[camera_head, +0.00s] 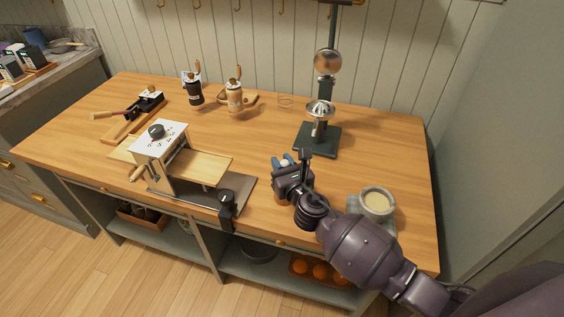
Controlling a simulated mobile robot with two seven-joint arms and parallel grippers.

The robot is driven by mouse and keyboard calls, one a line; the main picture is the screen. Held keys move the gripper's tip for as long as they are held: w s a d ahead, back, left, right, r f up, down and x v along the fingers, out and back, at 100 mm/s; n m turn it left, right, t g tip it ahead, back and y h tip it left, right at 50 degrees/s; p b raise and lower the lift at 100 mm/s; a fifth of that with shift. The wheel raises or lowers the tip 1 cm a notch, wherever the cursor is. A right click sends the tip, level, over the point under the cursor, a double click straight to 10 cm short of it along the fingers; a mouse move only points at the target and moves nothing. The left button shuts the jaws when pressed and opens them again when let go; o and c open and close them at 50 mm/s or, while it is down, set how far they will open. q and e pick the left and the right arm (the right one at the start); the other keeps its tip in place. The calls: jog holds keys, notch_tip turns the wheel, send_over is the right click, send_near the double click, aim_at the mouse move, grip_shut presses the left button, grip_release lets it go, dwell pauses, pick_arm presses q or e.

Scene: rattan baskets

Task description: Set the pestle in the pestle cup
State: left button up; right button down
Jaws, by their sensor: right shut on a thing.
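My right gripper (289,163) is over the front middle of the wooden table, right of the pasta-roller-like device. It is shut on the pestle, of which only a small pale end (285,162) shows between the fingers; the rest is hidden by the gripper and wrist. A cream round bowl (376,203), perhaps the mortar, stands upright to the right of the gripper, beside my forearm. I cannot make out the pestle cup for sure; a brownish patch shows just below the gripper, mostly covered. My left gripper is not in view.
A dark press stand (318,140) with a metal juicer rises behind the gripper. Two grinders (235,98) stand at the back. The table (390,145) is clear at back right.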

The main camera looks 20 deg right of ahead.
jog(key=shift+f, duration=0.35)
jog(key=c, duration=0.9)
grip_release()
jog(key=shift+o, duration=0.2)
jog(key=shift+s, duration=0.2)
jog(key=s+d, duration=0.1)
jog(key=s, duration=0.9)
jog(key=shift+s, duration=0.2)
jog(key=shift+s+d, duration=0.1)
